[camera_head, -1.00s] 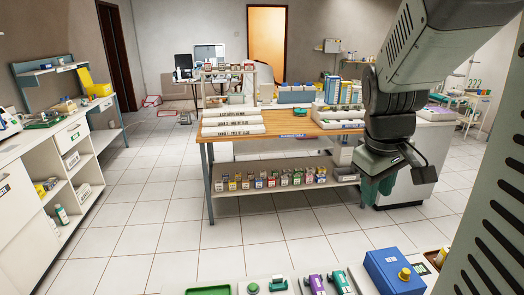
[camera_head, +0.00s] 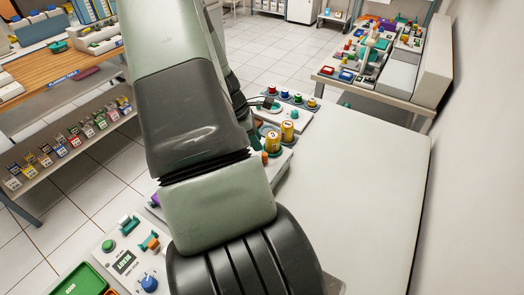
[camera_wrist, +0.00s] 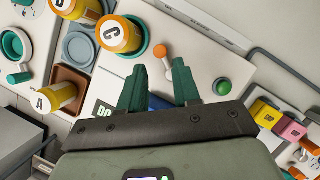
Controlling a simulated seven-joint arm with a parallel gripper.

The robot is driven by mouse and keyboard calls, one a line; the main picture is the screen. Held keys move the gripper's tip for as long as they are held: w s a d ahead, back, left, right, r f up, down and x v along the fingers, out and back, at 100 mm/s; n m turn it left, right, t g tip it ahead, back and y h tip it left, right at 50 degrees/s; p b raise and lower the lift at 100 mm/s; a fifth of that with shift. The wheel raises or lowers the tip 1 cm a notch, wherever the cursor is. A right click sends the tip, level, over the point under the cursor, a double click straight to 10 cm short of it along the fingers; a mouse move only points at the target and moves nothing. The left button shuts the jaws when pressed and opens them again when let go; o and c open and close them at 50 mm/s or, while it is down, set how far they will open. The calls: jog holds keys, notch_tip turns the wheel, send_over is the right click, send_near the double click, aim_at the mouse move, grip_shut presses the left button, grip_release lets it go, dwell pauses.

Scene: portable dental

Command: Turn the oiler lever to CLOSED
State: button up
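In the wrist view a small lever with an orange knob (camera_wrist: 161,51) stands on a white panel, just beyond my fingertips. I cannot read an OPEN or CLOSED mark by it, nor confirm that it is the oiler lever. My gripper (camera_wrist: 158,70) is open, with its two dark green fingers apart and nothing between them. The lever lies near the gap between the fingertips, apparently not touched. A green button (camera_wrist: 222,87) is right of the fingers. In the head view my arm hides most of the gripper and the panel under it.
Yellow containers, one marked C (camera_wrist: 118,34) and one marked A (camera_wrist: 57,97), stand left of the fingers. Coloured blocks (camera_wrist: 267,113) are at the right. In the head view, yellow containers (camera_head: 287,131) stand beside my arm. The white bench top (camera_head: 365,180) to the right is clear.

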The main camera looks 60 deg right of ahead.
aim_at(265, 154)
jog(key=x, duration=0.6)
jog(key=shift+s+f, duration=0.1)
jog(key=shift+f, duration=0.1)
grip_shut()
